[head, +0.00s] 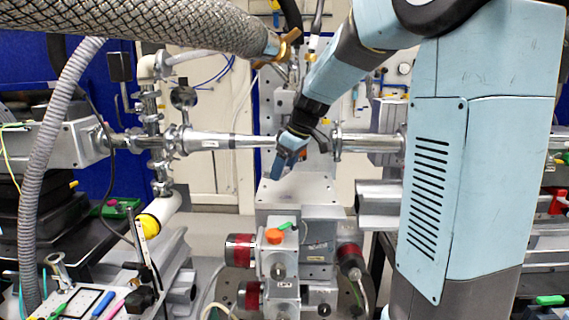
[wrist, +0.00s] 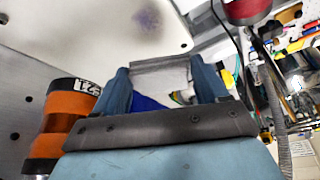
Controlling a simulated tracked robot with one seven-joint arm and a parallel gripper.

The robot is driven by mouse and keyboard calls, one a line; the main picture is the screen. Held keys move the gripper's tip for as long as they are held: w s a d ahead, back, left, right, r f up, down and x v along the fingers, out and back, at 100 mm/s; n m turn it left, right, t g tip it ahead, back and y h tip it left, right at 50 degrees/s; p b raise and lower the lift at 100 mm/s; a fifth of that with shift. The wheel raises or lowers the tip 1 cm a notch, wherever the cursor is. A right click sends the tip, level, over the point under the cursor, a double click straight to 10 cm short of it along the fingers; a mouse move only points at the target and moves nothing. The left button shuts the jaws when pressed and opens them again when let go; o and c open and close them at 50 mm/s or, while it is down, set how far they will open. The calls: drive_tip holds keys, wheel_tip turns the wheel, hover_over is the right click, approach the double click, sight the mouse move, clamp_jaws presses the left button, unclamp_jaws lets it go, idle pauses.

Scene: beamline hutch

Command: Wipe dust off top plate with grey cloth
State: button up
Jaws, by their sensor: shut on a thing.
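The top plate (head: 297,190) is a pale grey metal plate with holes, on top of the stage stack in the middle of the head view. In the wrist view the plate (wrist: 60,30) fills the upper left and bears a purplish dust smudge (wrist: 148,18) near its top. My gripper (head: 278,168) points down above the plate in the head view. Its blue fingers (wrist: 163,78) are shut on the grey cloth (wrist: 160,70), which spans between them in the wrist view. The cloth is hard to make out in the head view, and whether it touches the plate cannot be told.
An orange cylinder with black bands (wrist: 60,118) is close left of my gripper in the wrist view. A beam pipe (head: 240,142) runs in from the left, level with my gripper, and another (head: 365,142) lies right. A braided hose (head: 150,22) hangs above left. An orange knob (head: 273,236) is below the plate.

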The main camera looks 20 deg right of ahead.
sight(285, 175)
drive_tip(key=shift+f, duration=3.5)
drive_tip(key=shift+d+r, duration=0.15)
drive_tip(key=shift+r, duration=0.05)
drive_tip(key=shift+s+d, duration=0.25)
drive_tip(key=shift+d, duration=0.15)
drive_tip(key=shift+s+d+f, duration=0.1)
drive_tip(key=shift+d+f, duration=0.05)
drive_tip(key=shift+d, duration=0.45)
drive_tip(key=shift+s+d+f, duration=0.1)
drive_tip(key=shift+d, duration=0.5)
drive_tip(key=shift+s+d, duration=0.1)
drive_tip(key=shift+d, duration=0.2)
drive_tip(key=shift+a+r, duration=0.1)
drive_tip(key=shift+a, duration=0.2)
drive_tip(key=shift+w+a, duration=0.25)
drive_tip(key=shift+a, duration=0.45)
drive_tip(key=shift+w+a+r, duration=0.1)
drive_tip(key=shift+w+a, duration=0.15)
drive_tip(key=shift+a, duration=0.4)
drive_tip(key=shift+w+a, duration=0.2)
drive_tip(key=shift+a, duration=0.45)
wheel_tip(285, 175, up, 2)
drive_tip(key=shift+s+r, duration=0.15)
drive_tip(key=shift+d+r, duration=0.2)
drive_tip(key=shift+r, duration=2.45)
